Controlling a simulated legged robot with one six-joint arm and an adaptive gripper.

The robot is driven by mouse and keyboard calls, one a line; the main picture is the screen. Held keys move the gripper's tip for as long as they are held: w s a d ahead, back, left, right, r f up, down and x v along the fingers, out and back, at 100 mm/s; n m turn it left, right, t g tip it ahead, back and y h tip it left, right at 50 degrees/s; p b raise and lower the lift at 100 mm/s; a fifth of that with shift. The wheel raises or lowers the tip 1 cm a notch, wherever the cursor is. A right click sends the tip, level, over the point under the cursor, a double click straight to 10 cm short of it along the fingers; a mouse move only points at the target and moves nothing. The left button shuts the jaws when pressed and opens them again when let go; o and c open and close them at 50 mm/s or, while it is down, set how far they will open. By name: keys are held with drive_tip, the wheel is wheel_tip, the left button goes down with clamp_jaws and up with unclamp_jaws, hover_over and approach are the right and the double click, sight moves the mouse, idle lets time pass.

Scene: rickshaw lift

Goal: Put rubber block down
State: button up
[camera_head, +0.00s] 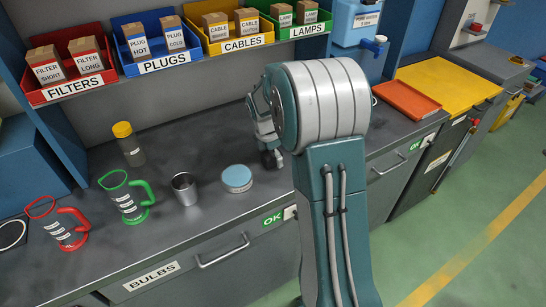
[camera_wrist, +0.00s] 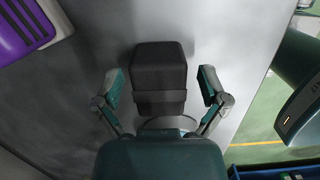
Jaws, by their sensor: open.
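The rubber block (camera_wrist: 160,70) is a black block with a band across it, in the middle of the wrist view. My gripper (camera_wrist: 159,92) is open, with one finger on each side of the block and a visible gap at both sides. The block appears to be on the grey worktop, but its underside is hidden. In the head view my gripper (camera_head: 266,130) is low over the worktop (camera_head: 215,150), partly hidden behind my arm. I cannot make out the block clearly there.
A blue-lidded tin (camera_head: 237,178), a metal cup (camera_head: 185,188), a green jug (camera_head: 127,197), a red jug (camera_head: 62,224) and a yellow-capped bottle (camera_head: 128,145) stand left of my gripper. Labelled bins (camera_head: 155,65) line the shelf above. A purple object (camera_wrist: 20,28) shows in the wrist view.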

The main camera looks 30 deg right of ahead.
sight(267, 155)
drive_tip(key=r, duration=0.3)
drive_tip(key=a+r, duration=0.1)
drive_tip(key=r, duration=0.7)
drive_tip(key=shift+a+r, duration=0.15)
drive_tip(key=shift+a, duration=0.2)
drive_tip(key=s+a+r+m+t, duration=0.2)
drive_tip(key=s+a+r+m, duration=0.2)
drive_tip(key=s, duration=0.2)
drive_tip(key=s+a+r+m+t, duration=0.1)
drive_tip(key=s+a+r+m, duration=0.35)
drive_tip(key=s, duration=0.25)
drive_tip(key=s+a+f+m+t+y, duration=0.1)
drive_tip(key=s+a+m, duration=0.1)
drive_tip(key=s+m, duration=0.3)
drive_tip(key=s+a+f+m+t, duration=0.1)
drive_tip(key=s+a+m, duration=0.1)
drive_tip(key=s+m, duration=0.3)
drive_tip(key=shift+s+a+f+t+y, duration=0.2)
drive_tip(key=shift+s+a+t+y, duration=0.15)
drive_tip(key=shift+s, duration=1)
